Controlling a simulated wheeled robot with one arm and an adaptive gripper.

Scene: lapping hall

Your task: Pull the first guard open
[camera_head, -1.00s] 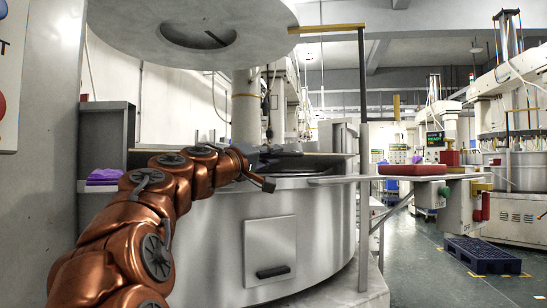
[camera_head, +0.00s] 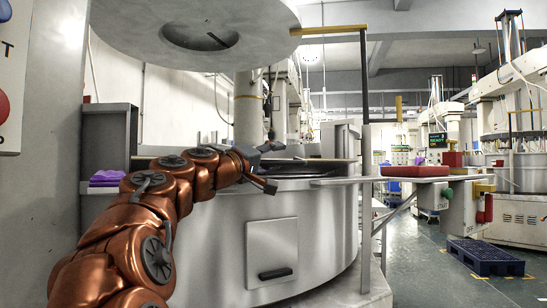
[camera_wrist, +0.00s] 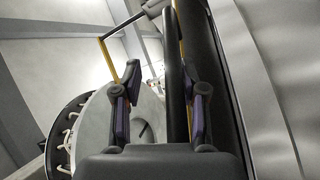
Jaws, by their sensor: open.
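My gripper (camera_head: 268,168) is open, with its two fingers spread, at the upper rim of the large round metal machine (camera_head: 325,225). In the wrist view my gripper (camera_wrist: 160,105) has a dark bar (camera_wrist: 178,75) running lengthwise between its fingers. I cannot tell whether the fingers touch the bar. The bar may be a guard's edge or handle; I cannot tell which part is the first guard. A square panel (camera_head: 272,240) with a black handle (camera_head: 275,273) is shut on the machine's front, below my gripper.
A large grey disc (camera_head: 125,25) hangs above the machine. A post (camera_head: 365,120) with a yellow bar (camera_head: 328,30) stands at its right. A blue pallet (camera_head: 485,257) lies on the floor at right.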

